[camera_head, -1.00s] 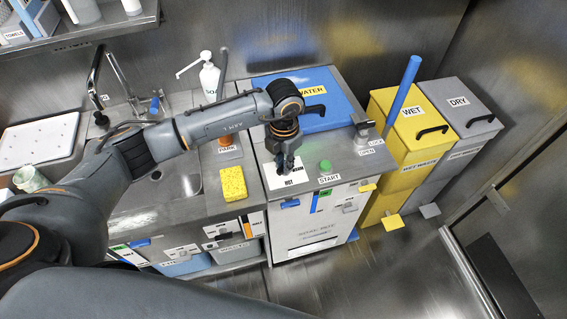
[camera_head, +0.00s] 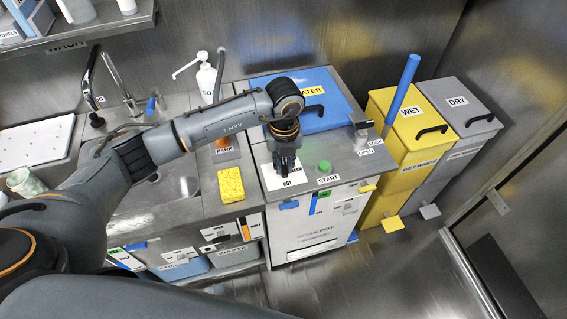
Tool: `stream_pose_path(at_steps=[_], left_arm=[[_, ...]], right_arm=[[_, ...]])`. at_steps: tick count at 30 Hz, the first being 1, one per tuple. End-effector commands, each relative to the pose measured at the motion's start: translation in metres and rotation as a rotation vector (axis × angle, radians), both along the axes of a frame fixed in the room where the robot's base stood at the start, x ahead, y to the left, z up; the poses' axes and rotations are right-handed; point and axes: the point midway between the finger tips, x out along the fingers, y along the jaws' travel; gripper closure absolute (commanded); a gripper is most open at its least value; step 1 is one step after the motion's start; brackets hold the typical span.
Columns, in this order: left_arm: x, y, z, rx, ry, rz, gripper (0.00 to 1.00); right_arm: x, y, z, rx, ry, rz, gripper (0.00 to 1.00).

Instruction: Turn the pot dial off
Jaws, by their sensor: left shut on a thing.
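The pot unit (camera_head: 310,238) is a metal cabinet with a blue lid (camera_head: 325,83) marked "WATER". On its top is a white label plate (camera_head: 270,181) with dark print, a green START button (camera_head: 324,166) and a lock lever (camera_head: 360,132). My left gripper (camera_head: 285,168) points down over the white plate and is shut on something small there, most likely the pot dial. The gripper hides the dial, so its setting cannot be seen. My right gripper is not in view.
A yellow sponge (camera_head: 231,185) lies on the counter left of the pot unit. A soap bottle (camera_head: 207,80) and sink (camera_head: 160,185) are further left. A blue handle (camera_head: 402,92) rises near the yellow WET bin (camera_head: 398,110) and grey DRY bin (camera_head: 462,118).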

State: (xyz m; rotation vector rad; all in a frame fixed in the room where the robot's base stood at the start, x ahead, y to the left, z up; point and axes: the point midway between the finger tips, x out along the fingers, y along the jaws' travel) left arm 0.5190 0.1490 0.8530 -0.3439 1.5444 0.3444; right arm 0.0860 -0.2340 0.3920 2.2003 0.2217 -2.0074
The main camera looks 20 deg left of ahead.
Motion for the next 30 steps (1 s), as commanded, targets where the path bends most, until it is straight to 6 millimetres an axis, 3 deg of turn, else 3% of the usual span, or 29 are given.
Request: stream_pose_path(at_steps=[11, 27, 28, 30], left_arm=[[0.0017, -0.0008, 0.0015, -0.001, -0.004, 0.152, 1.00], [0.0021, -0.0008, 0.0017, -0.001, -0.004, 0.174, 1.00], [0.0021, -0.0008, 0.0017, -0.001, -0.004, 0.174, 0.79], [0.0019, -0.0008, 0.0015, -0.001, -0.004, 0.173, 0.65]], right_arm=[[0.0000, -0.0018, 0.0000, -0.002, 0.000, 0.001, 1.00], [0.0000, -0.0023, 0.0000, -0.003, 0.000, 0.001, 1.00], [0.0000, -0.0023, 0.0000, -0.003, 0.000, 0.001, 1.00], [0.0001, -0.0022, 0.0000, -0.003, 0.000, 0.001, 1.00]])
